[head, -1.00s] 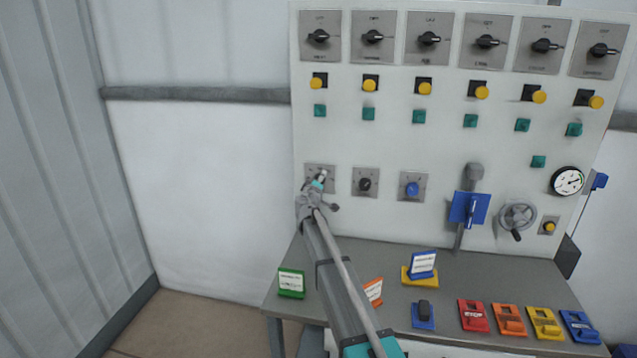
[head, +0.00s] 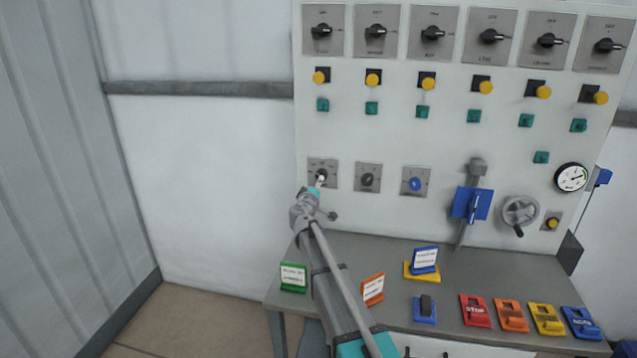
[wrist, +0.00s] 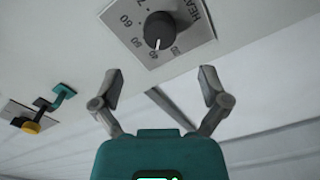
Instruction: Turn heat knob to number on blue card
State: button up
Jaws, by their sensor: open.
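The heat knob (wrist: 160,30) is a black dial on a grey plate marked HEAT, seen turned round in the wrist view. Its white mark points at about 40. In the head view my gripper partly covers its plate (head: 331,166), the leftmost of the lower row. My gripper (wrist: 160,84) is open and empty, its fingers spread either side below the knob and apart from it. In the head view my gripper (head: 318,184) is at the panel's lower left. The blue card (head: 425,258) stands on a yellow base on the bench; its writing is too small to read.
A grey knob (head: 368,179) and a blue knob (head: 415,184) sit to the right on the panel. A green card (head: 293,278) and an orange card (head: 373,288) stand on the bench (head: 380,246) near my arm. A blue lever (head: 471,204) and handwheel (head: 520,212) are further right.

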jog(key=shift+v, duration=1.75)
